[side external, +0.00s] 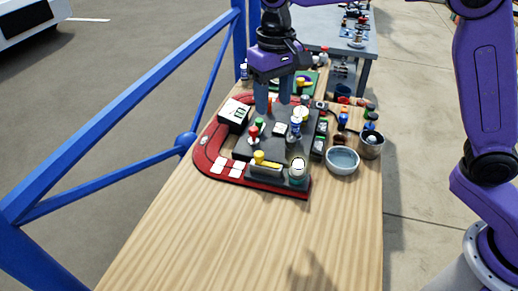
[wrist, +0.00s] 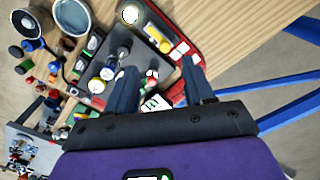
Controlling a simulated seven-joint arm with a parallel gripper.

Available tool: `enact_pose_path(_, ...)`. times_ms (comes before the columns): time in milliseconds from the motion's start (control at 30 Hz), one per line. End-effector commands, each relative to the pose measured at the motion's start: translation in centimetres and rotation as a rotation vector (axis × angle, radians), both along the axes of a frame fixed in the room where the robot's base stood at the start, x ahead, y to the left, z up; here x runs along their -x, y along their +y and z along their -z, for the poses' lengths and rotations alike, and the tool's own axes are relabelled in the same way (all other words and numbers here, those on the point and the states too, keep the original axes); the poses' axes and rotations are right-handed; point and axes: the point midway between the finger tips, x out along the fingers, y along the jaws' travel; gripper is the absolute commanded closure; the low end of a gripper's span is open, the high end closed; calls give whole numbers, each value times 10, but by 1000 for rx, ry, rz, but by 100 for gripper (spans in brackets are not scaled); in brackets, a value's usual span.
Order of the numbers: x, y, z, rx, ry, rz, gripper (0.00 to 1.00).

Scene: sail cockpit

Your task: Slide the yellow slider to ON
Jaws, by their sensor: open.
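The yellow slider (side external: 259,157) is a small yellow knob on a dark, low box with a pale strip, near the front edge of the grey and red console (side external: 209,165). In the wrist view the yellow slider (wrist: 164,46) lies beyond my fingertips. I cannot read an ON mark in either view. My gripper (side external: 273,108) points down over the back part of the console, behind the slider and apart from it. In the wrist view my gripper (wrist: 159,68) is open, with nothing held between its two blue fingers.
A round light-topped knob (side external: 297,165) is right of the slider. A bowl (side external: 342,160) and metal cup (side external: 371,145) stand right. The front table is clear.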

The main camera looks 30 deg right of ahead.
Motion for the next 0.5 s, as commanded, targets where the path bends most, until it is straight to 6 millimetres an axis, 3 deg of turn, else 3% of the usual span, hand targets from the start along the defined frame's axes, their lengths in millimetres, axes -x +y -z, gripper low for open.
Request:
enact_pose_path(100,-24,8,2,1,2,82,47)
enact_pose_path(200,-35,11,2,2,3,126,47)
enact_pose_path(367,-41,12,5,2,3,151,47)
enact_pose_path(500,-40,11,19,5,6,150,47)
